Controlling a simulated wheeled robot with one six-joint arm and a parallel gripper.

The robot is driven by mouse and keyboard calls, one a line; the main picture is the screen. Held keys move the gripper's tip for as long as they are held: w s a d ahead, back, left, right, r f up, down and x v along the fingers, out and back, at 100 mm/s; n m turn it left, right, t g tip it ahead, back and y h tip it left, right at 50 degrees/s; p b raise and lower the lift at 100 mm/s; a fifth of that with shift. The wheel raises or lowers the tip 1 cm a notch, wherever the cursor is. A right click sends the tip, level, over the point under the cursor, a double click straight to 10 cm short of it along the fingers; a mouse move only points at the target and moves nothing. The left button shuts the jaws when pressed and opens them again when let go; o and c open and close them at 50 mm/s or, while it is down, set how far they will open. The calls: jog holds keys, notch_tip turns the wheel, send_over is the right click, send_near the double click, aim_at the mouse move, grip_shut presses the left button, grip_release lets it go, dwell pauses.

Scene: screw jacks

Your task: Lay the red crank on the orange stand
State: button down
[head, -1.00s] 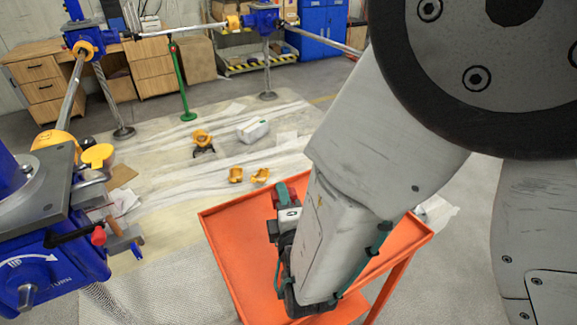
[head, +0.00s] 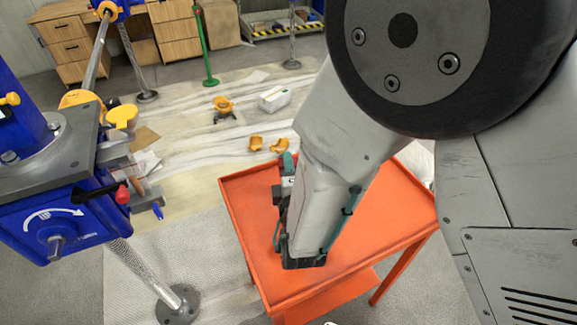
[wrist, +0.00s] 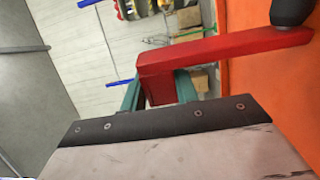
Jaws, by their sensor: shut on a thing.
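The red crank (wrist: 200,58) is in the wrist view, a square-sectioned bar with a black knob (wrist: 292,12) at its right end. My gripper (wrist: 158,90) has teal fingers and is shut on the crank near its left end. The orange stand (head: 243,215) is a rimmed cart-like tray on legs in the head view. My forearm and wrist are over its top and hide the crank there. In the wrist view the orange surface (wrist: 270,95) lies behind the crank's knob end; I cannot tell whether they touch.
A blue screw jack (head: 75,220) with a turn arrow stands at the left on a metal post. Yellow parts (head: 256,144) and a white box (head: 273,98) lie on the floor sheeting behind the stand. Wooden drawers (head: 70,45) stand farther back. The visible stand top is clear.

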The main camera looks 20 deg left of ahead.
jog(key=c, duration=1.1)
grip_release()
jog(key=shift+f, duration=0.15)
jog(key=shift+o, duration=0.2)
jog(key=shift+r, duration=0.2)
jog(key=v, duration=1.2)
